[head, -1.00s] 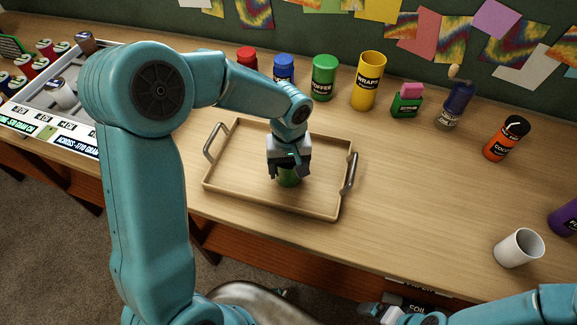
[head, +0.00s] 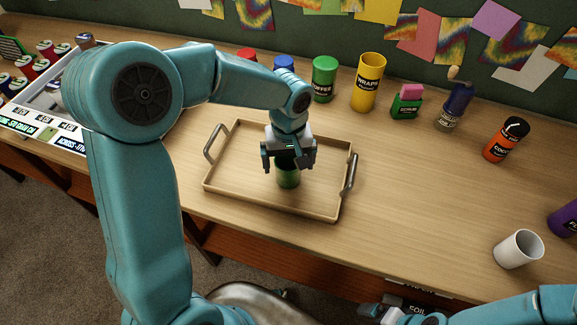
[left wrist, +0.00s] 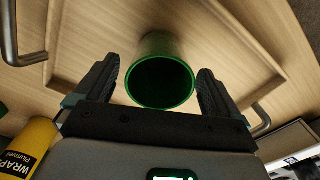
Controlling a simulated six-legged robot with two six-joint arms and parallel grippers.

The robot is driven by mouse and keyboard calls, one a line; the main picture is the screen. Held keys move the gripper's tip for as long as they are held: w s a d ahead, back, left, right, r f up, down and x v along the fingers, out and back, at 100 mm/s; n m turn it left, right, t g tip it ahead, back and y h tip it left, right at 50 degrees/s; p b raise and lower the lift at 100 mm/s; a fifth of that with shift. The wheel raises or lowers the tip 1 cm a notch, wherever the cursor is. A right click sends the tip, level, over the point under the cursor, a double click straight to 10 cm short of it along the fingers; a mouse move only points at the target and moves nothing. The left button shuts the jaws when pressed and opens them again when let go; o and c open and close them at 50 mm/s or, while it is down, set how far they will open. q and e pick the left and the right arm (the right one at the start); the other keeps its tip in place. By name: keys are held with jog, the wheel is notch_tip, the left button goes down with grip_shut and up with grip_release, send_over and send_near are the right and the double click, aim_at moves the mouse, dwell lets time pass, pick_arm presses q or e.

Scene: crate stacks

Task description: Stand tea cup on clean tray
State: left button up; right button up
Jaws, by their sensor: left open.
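A green cup (head: 288,178) stands upright on the wooden tray (head: 240,195), near its middle. My left gripper (head: 289,163) is open above the cup, with a finger on either side of its top. In the left wrist view the cup (left wrist: 166,48) shows its open, dark inside between the spread fingers (left wrist: 163,85), with a gap on each side. The tray has two metal handles and is otherwise bare. My right gripper (head: 375,311) is at the bottom edge, partly cut off; its jaws are unclear.
A white cup (head: 518,249) stands at the right front of the table. A green coffee jar (head: 324,79), a yellow wraps canister (head: 368,82) and other containers line the back. A compartment tray (head: 45,100) is at the left.

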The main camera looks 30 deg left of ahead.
pick_arm(q)
notch_tip(320, 180, up, 9)
dwell(0.6)
